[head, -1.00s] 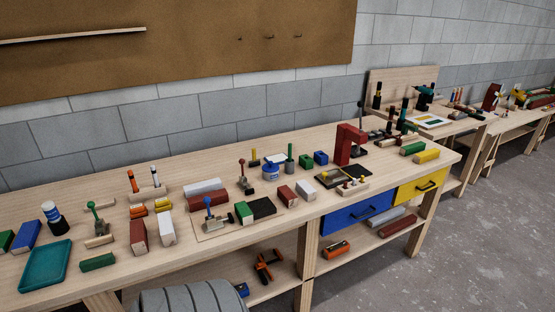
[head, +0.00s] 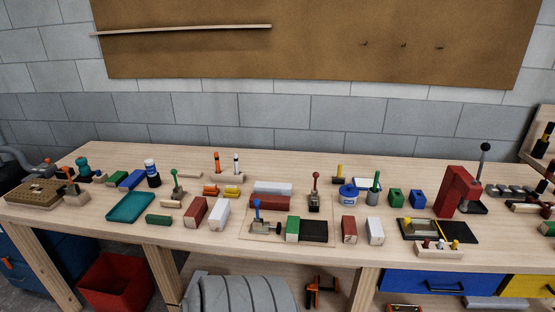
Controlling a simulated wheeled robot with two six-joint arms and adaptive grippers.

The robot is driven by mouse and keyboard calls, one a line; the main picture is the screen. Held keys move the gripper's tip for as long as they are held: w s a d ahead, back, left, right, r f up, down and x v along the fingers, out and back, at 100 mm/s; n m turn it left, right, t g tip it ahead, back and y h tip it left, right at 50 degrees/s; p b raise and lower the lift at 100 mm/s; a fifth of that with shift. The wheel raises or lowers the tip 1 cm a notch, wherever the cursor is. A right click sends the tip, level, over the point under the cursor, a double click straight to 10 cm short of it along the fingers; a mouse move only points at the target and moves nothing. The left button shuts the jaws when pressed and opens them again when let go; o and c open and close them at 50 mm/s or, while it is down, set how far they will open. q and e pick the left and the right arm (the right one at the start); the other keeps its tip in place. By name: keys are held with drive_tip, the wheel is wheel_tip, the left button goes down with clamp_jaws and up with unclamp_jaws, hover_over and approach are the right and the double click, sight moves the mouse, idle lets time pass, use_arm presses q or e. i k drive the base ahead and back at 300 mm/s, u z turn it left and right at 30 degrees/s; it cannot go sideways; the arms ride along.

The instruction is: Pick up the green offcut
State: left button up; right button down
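Several green pieces lie on the workbench (head: 330,262). A short dark green block (head: 158,219) lies at the front left, just right of the teal tray (head: 130,207). Another green block (head: 117,178) lies further back, left of a blue block (head: 133,180). A green block with a pale end (head: 292,229) stands beside a black pad on a thin board. I cannot tell from looks alone which is the offcut. Neither of my grippers is in view, and nothing is held in sight.
Red and white blocks (head: 195,211) stand right of the front green block. A small green-handled tool (head: 176,184) stands behind it. A red press (head: 456,192) stands at the right. The bench front edge near the tray is clear. A red bin (head: 115,284) is on the floor.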

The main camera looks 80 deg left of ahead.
sight(293, 223)
drive_tip(key=u, duration=0.85)
drive_tip(key=i, duration=0.85)
drive_tip(key=u, duration=0.8)
